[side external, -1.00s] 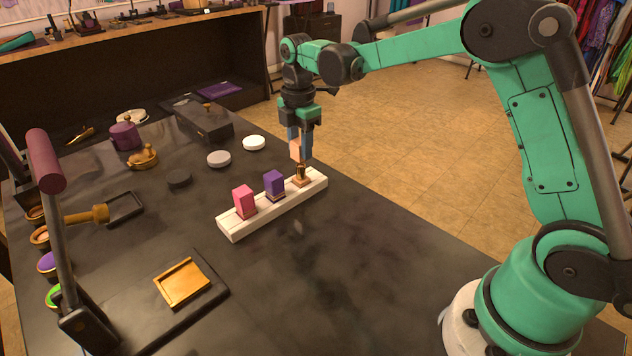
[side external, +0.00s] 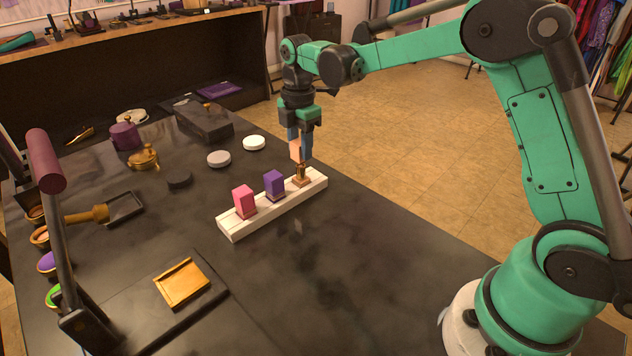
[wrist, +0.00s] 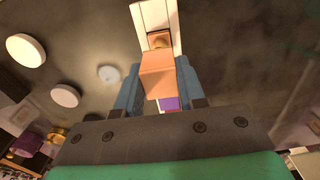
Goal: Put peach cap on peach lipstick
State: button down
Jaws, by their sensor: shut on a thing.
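The peach cap (side external: 296,150) is held between the fingers of my gripper (side external: 300,147), above the far right end of the white holder. The open peach lipstick (side external: 301,175) stands upright in that end of the holder, with a gold tube and a square base. The cap appears just above the lipstick's tip; I cannot tell whether they touch. In the wrist view the cap (wrist: 157,73) sits between the two blue fingers of my gripper (wrist: 157,85), with part of the lipstick (wrist: 158,42) showing beyond it.
The white holder (side external: 236,228) also carries a pink capped lipstick (side external: 244,201) and a purple capped one (side external: 274,184). Round discs (side external: 219,158) lie behind it. A lamp-like stand (side external: 55,220) and a wooden tray (side external: 182,283) are at the left. The table right of the holder is clear.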

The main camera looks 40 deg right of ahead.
aim_at(301, 165)
jog(key=shift+f, duration=2.1)
jog(key=shift+c, duration=2.2)
grip_release()
jog(key=shift+r, duration=2.85)
jog(key=shift+r, duration=0.1)
jog(key=s+a+r+m+t, duration=0.1)
jog(key=s+m+t, duration=0.2)
jog(key=s+m, duration=0.4)
jog(key=s+a+r+m+t, duration=0.2)
jog(key=s+m+t, duration=0.2)
jog(key=s+m, duration=0.4)
jog(key=shift+a+r+m, duration=0.25)
jog(key=shift+m, duration=0.95)
